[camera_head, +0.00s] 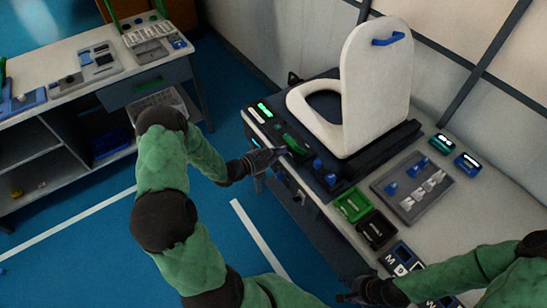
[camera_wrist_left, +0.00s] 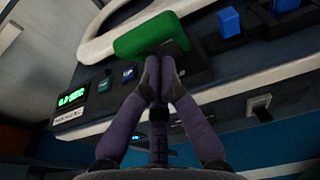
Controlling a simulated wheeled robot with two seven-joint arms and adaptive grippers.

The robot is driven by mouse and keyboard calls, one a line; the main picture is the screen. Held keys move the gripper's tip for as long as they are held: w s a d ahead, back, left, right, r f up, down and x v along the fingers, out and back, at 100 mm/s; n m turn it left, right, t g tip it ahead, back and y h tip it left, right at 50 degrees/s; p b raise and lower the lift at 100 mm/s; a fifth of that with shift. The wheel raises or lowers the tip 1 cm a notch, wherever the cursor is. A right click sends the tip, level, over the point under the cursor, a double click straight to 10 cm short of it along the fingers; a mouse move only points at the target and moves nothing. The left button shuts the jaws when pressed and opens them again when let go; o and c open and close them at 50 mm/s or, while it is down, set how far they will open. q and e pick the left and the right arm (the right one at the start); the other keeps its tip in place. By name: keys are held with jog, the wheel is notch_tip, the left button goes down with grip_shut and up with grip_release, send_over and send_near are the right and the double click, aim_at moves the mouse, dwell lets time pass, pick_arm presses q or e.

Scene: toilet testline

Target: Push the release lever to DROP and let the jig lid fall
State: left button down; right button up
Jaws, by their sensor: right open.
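The white jig lid (camera_head: 375,85) stands raised behind the white seat ring (camera_head: 312,115), with a blue handle (camera_head: 388,39) near its top. The green lever (camera_head: 293,144) is at the front left of the dark jig base; it is large in the left wrist view (camera_wrist_left: 148,33). My left gripper (camera_head: 280,152) is at the front edge beside the lever. In the left wrist view its fingertips (camera_wrist_left: 157,72) are together just below the green lever, with nothing visible between them; contact is unclear. My right gripper (camera_head: 348,292) is low at the bottom, open, away from the jig.
A green-lit display (camera_wrist_left: 72,98) is left of the lever. Blue knobs (camera_head: 324,172) are to its right. Green and black bins (camera_head: 353,205) and a grey parts tray (camera_head: 412,187) occupy the bench. Another workbench (camera_head: 60,60) stands at left, with blue floor between.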

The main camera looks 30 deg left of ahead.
pick_arm(q)
jog(key=shift+w+r, duration=0.1)
jog(key=shift+w, duration=0.1)
dwell(0.3)
